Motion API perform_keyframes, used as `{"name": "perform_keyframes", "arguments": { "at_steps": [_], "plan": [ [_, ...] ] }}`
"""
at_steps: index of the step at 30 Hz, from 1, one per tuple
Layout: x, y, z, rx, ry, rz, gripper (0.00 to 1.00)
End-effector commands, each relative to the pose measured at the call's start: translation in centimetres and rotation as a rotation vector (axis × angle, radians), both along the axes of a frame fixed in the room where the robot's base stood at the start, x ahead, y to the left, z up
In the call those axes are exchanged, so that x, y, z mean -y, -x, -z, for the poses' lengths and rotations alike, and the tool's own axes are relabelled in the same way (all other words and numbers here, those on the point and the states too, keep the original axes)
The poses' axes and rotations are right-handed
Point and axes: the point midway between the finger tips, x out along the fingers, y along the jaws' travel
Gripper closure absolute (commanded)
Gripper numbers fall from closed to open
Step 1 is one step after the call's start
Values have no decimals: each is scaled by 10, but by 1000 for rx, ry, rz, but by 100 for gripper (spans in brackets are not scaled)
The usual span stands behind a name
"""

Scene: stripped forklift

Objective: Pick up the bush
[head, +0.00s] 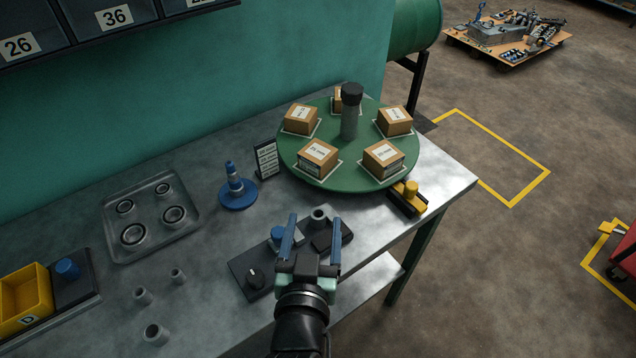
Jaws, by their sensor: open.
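Several grey hollow bushes stand on the metal bench: one (141,296), a smaller one (178,276) and a larger one (155,335) at the lower left. Another grey ring-topped bush (319,214) stands at the dark fixture (250,272), just beyond my gripper's fingertips. I cannot tell which bush the task names. My gripper (313,222) is open, its two blue fingers apart over the fixture with nothing seen held between them. It hides part of the fixture and a blue round part (278,233).
A green turntable (350,178) with several boxes and a dark-capped post stands behind. A tray of rings (150,220), a blue stepped cone (236,190), a small sign (267,160), a yellow-knobbed block (408,197) and a yellow bin (25,300) surround the free bench space.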

Motion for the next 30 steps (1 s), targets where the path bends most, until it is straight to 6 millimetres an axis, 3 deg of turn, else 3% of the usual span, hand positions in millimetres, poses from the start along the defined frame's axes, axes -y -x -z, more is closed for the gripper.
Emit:
{"name": "perform_keyframes", "arguments": {
  "at_steps": [1, 6, 12, 24, 30],
  "plan": [
    [-2, 11, -8, -46, 1, -1, 25],
    [-5, 38, 9, -143, 4, -3, 25],
    [-7, 52, 22, -189, 4, -3, 25],
    [-3, -2, 46, -192, 5, -3, 25],
    [-2, -16, 52, -191, 5, -3, 25]
  ]
}}
